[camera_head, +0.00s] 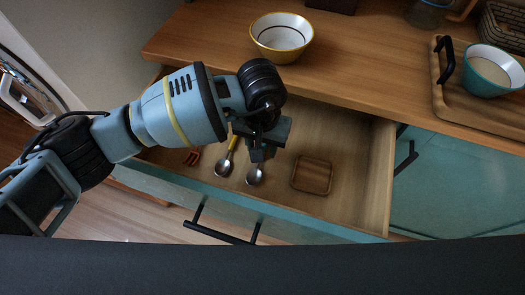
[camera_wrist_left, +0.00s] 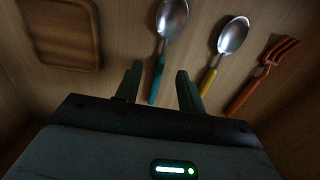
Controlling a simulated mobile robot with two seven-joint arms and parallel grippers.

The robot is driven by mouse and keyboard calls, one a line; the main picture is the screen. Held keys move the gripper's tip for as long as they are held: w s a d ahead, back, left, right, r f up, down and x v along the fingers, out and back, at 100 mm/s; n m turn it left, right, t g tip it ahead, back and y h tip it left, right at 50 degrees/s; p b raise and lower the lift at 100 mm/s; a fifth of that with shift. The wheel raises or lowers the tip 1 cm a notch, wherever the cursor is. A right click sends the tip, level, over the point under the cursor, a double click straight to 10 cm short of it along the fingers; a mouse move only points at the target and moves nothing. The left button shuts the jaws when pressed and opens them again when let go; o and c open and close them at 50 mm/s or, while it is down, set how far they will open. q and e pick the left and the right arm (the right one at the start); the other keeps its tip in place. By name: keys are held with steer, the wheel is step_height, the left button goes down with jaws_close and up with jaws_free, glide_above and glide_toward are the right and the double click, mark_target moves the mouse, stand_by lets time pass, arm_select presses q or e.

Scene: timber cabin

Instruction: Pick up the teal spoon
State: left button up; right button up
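The teal spoon (camera_wrist_left: 171,22) lies in the open drawer with its metal bowl pointing away from my left gripper. In the head view only its bowl (camera_head: 255,177) shows clearly; the handle is hidden by my gripper. My left gripper (camera_wrist_left: 158,82) is open, its two fingers on either side of the teal handle (camera_wrist_left: 156,80) in the wrist view, with gaps on both sides. The gripper also shows over the drawer in the head view (camera_head: 262,152); its height above the drawer floor is hard to tell. My right gripper is not in view.
A yellow-handled spoon (camera_wrist_left: 234,36) and an orange-red fork (camera_wrist_left: 270,63) lie beside the teal spoon. A square wooden dish (camera_head: 312,175) lies on its other side. The counter above holds a yellow-rimmed bowl (camera_head: 281,40) and a tray (camera_head: 443,98) with a teal bowl (camera_head: 487,82).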

arm_select(q)
steer(key=shift+f, duration=1.35)
steer(key=shift+c, duration=0.3)
steer(key=shift+w, duration=0.1)
jaws_close()
steer(key=shift+r, duration=0.1)
